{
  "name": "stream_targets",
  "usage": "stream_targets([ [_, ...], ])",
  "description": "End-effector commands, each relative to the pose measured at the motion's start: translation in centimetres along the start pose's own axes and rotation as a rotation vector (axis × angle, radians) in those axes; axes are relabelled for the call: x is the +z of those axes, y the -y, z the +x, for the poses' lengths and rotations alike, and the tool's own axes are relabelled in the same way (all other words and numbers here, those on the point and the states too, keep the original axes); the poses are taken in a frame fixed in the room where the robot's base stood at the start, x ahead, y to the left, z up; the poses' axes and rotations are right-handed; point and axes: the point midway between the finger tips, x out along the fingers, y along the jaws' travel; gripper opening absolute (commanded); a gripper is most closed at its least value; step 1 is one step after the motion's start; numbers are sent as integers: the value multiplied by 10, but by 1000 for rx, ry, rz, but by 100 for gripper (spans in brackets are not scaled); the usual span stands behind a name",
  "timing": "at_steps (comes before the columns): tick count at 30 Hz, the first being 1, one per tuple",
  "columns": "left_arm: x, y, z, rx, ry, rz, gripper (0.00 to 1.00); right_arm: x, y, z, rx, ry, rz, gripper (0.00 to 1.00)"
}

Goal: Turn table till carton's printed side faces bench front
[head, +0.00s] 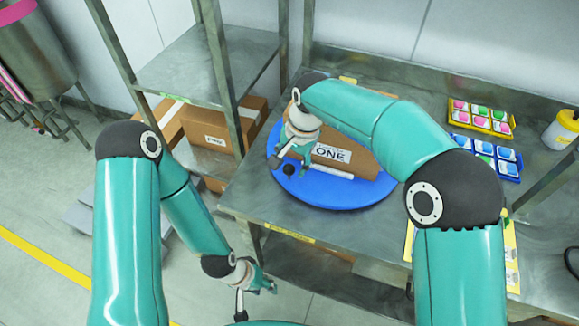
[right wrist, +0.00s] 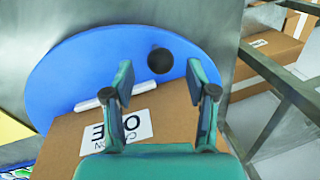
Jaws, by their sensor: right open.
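The blue turntable (head: 325,199) lies on the steel bench (head: 250,188). The brown carton (head: 357,160) stands on it, partly hidden by my right arm. Its white printed label (head: 330,153) shows "ONE" on the side turned roughly to the bench front; it also shows in the right wrist view (right wrist: 117,131). A white strip (right wrist: 114,96) lies along that side's base. A black knob (right wrist: 160,61) stands near the turntable's rim. My right gripper (right wrist: 160,73) is open, its fingertips on either side of the knob in view; contact is unclear. My left gripper (head: 268,286) hangs low before the bench, jaws unclear.
A yellow tray (head: 482,118) and a blue tray (head: 488,157) of small packs sit right of the turntable. A white tub (head: 562,130) stands farther right. A shelf rack with cartons (head: 208,138) adjoins the bench's left side. Bench surface left of the turntable is clear.

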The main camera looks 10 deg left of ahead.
Motion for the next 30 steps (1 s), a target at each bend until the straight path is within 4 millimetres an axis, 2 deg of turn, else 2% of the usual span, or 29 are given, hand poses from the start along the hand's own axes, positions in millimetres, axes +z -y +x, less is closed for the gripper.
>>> stream_targets([
  [1, 0, 0, 0, 0, 0, 0, 40, -1, 1, -13, -4, -3, 0, 57],
  [6, 0, 0, 0, 0, 0, 0, 40, -1, 1, -46, -3, -4, 0, 57],
  [12, 0, 0, 0, 0, 0, 0, 40, -1, 1, -73, -1, -2, -1, 57],
  [17, 0, 0, 0, 0, 0, 0, 40, -1, 1, -80, 0, -2, -1, 57],
  [30, 0, 0, 1, 0, 0, 0, 40, -1, 1, -80, 0, -1, 0, 57],
])
